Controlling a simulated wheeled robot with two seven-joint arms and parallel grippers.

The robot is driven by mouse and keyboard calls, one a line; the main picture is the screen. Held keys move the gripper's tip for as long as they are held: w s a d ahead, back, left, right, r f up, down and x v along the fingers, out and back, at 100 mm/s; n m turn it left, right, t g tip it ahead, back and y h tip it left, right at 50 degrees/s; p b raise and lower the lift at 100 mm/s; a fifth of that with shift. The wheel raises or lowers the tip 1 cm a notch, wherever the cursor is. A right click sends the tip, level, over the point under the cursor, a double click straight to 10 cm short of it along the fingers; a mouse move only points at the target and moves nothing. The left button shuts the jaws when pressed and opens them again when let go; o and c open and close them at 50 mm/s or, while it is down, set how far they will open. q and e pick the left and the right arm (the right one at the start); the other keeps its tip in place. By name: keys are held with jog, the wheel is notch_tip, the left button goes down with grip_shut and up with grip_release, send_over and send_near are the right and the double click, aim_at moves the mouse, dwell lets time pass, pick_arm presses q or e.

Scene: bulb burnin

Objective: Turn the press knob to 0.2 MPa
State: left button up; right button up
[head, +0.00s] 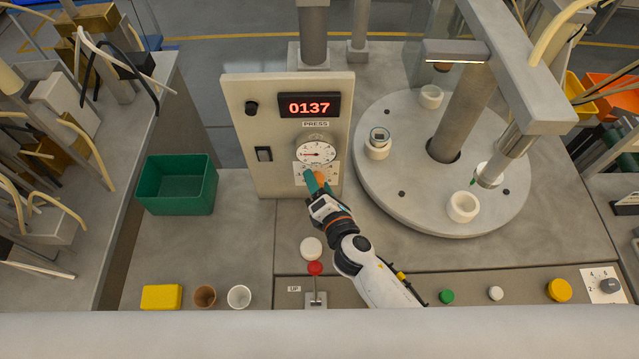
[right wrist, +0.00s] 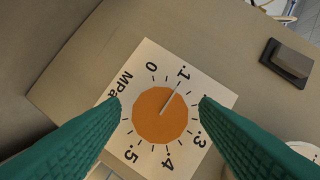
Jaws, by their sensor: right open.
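The press knob (right wrist: 160,115) is an orange disc with a white pointer line, set on a white scale plate (right wrist: 146,58) marked in MPa. The pointer is at about .1; the .2 label is hidden behind a finger. My right gripper (right wrist: 161,101) is open, its green fingers on either side of the knob with a gap at each side in the right wrist view. My left gripper is out of view.
The panel (head: 238,110) carries a red display (head: 308,105) reading 0137 and a black rocker switch (head: 264,154). A turntable (head: 400,195) with white sockets stands right. A green bin (head: 177,184) stands left. A red-topped lever (head: 315,268) is below.

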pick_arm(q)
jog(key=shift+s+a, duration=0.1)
pick_arm(e)
jog(key=shift+c, duration=0.3)
jog(key=c, duration=0.9)
pick_arm(q)
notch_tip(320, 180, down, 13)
jog(key=b, duration=1.2)
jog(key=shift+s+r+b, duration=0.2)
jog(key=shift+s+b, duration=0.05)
jog(key=shift+b, duration=0.05)
pick_arm(e)
jog(key=shift+f+m+t+y, duration=0.15)
jog(key=shift+m+t+y, duration=0.25)
jog(key=shift+m, duration=0.9)
jog(key=shift+f+m+t+y, duration=0.1)
jog(key=shift+m+t+y, duration=0.25)
jog(key=shift+m, duration=0.95)
jog(key=shift+f+m+t+y, duration=0.2)
jog(key=shift+m+t, duration=0.35)
jog(key=shift+m, duration=0.75)
jog(key=shift+r, duration=0.1)
jog(key=o, duration=1)
jog(key=shift+c, duration=0.2)
